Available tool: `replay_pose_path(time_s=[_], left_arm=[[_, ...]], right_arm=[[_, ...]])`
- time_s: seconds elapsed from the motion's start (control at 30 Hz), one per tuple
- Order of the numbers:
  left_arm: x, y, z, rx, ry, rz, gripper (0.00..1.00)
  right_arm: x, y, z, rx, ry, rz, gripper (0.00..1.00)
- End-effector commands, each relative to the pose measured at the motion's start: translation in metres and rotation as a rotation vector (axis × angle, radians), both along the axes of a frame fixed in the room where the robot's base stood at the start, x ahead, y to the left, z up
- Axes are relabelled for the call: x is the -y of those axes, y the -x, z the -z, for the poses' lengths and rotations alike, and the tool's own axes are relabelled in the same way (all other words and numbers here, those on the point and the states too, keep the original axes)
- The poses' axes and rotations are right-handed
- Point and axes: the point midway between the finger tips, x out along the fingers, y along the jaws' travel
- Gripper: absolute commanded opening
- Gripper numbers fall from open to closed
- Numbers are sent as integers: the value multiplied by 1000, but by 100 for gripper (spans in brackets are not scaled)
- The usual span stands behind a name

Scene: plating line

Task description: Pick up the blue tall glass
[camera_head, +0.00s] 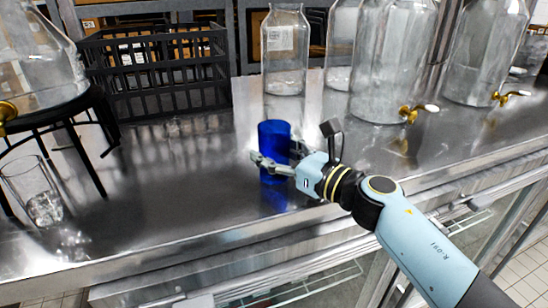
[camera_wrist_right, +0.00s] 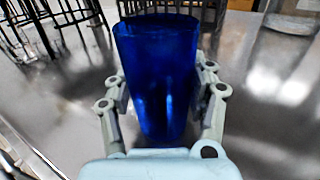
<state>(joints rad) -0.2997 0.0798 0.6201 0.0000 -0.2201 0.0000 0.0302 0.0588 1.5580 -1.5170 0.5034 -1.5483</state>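The blue tall glass (camera_head: 273,138) stands upright on the shiny metal counter. It also fills the middle of the right wrist view (camera_wrist_right: 157,75). My right gripper (camera_head: 276,164) reaches in from the right, low on the glass, with one finger on each side of it. In the right wrist view the fingers lie very close along both sides of the glass. I cannot tell whether both press on it. The glass's lower part is partly hidden by the gripper in the head view. My left gripper is not in view.
A clear glass (camera_head: 40,192) stands at the left by a black stand (camera_head: 84,104) bearing a large jar. A black crate (camera_head: 158,75) and a clear bottle (camera_head: 285,52) are behind. Dispensers with brass taps (camera_head: 393,62) stand back right. The counter's front edge (camera_head: 230,240) is near.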

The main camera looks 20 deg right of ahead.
Motion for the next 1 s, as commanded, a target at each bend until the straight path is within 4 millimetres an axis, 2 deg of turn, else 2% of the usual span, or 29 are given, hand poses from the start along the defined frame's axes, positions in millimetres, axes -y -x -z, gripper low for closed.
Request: replay_pose_path(time_s=[0.03,0.27,0.63,0.87,1.0], left_arm=[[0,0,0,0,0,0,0],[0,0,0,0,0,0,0],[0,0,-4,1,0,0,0],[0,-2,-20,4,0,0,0],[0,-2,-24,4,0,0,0]], right_arm=[[0,0,0,0,0,0,46],[0,0,0,0,0,0,16],[0,0,-8,1,0,0,16],[0,0,-43,5,1,0,16],[19,20,-58,1,5,-1,16]])
